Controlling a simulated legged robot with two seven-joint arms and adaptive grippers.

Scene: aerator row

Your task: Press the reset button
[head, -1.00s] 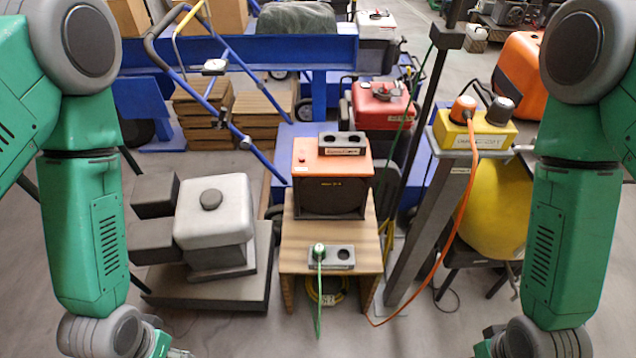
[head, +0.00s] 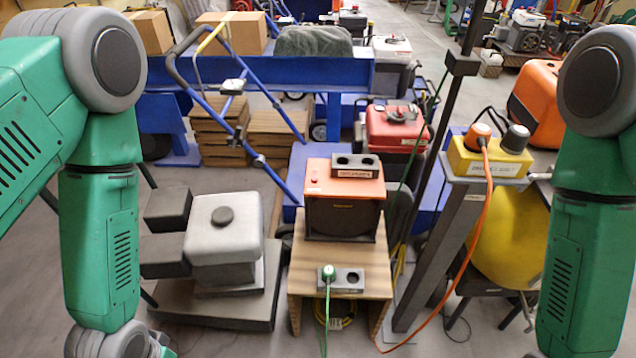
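The orange-topped box (head: 344,197) stands on a wooden stand (head: 300,280) in the middle of the head view. A small red spot (head: 314,180), perhaps a button, shows on its top left; I cannot read any reset label. A grey two-hole socket block (head: 355,166) sits at its back edge. Both my arms hang at the sides, well apart from the box. My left wrist is at the bottom left edge and my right forearm is at the right edge. Both grippers are below the picture.
A second socket block (head: 347,281) on the stand's front holds a green plug (head: 328,272) with a hanging cord. A yellow box (head: 488,160) on a grey post has orange and grey plugs. A grey tank (head: 224,230) stands left. An orange cable (head: 462,264) runs to the floor.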

